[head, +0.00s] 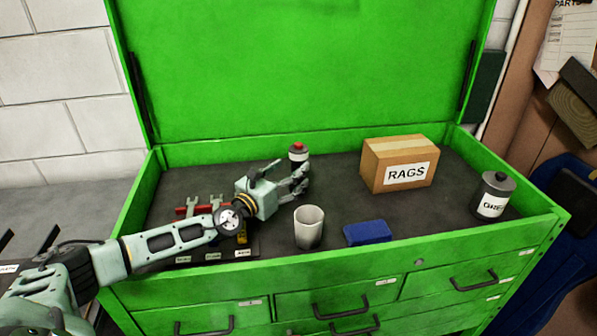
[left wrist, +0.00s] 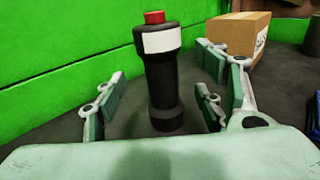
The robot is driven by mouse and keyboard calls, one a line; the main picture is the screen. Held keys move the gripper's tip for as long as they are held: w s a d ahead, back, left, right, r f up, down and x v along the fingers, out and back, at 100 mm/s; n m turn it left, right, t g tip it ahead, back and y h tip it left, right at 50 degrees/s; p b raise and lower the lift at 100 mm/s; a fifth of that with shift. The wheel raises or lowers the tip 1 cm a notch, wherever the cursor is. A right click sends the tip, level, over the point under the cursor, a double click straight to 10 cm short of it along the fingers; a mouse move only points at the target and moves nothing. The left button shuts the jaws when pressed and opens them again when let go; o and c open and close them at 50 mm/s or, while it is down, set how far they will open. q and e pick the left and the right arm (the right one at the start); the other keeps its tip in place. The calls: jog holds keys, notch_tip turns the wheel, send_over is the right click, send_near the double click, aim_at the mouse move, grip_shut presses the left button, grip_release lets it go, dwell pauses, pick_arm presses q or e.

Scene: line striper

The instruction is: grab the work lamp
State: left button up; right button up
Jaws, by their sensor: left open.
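The work lamp (head: 298,153) is a dark upright cylinder with a red top and a pale band, standing on the dark mat in the green chest. In the left wrist view the lamp (left wrist: 163,75) stands upright, just beyond and between my open fingers. My left gripper (head: 292,177) is open and reaches in from the left, with its fingers close to the lamp. In the left wrist view my left gripper (left wrist: 160,100) has fingers on both sides of the lamp; I cannot tell whether any touch it. The lamp's lower part is hidden in the head view. My right gripper is not in view.
A RAGS box (head: 398,165) stands right of the lamp. A dark canister (head: 492,196) stands at the right. Wrenches on a red holder (head: 195,210) are at the left. The green lid (head: 300,75) stands open behind.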

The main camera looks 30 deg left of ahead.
aim_at(294, 167)
pick_arm(q)
jog(key=w, duration=0.4)
jog(key=shift+w+d+b, duration=0.35)
jog(key=shift+w, duration=0.05)
jog(key=shift+r, duration=0.1)
jog(key=shift+s, duration=0.1)
jog(key=shift+c, duration=0.5)
grip_shut()
